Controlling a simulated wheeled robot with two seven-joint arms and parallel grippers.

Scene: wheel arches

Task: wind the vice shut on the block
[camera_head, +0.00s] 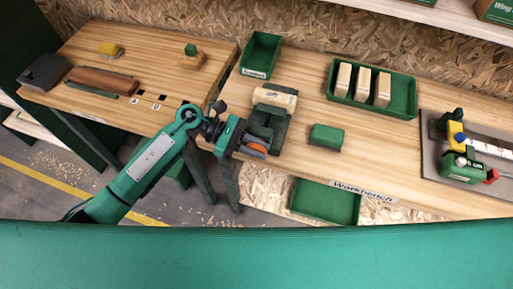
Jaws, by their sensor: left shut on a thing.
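The dark green vice (268,124) is mounted at the front edge of the workbench. A pale wooden block (274,97) sits at the vice's far end; I cannot tell whether both jaws touch it. My left gripper (250,148) is at the near end of the vice, in front of the bench edge. It is shut on the vice handle (257,148), of which an orange part shows; the fingers hide most of it. My right gripper is not in view.
On the workbench (310,180) are a green tray (343,97) with 3 pale blocks, an empty green bin (261,55), a green block (326,136) and a measuring fixture (465,150). A second bench (150,55) with tools stands left, across a gap.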

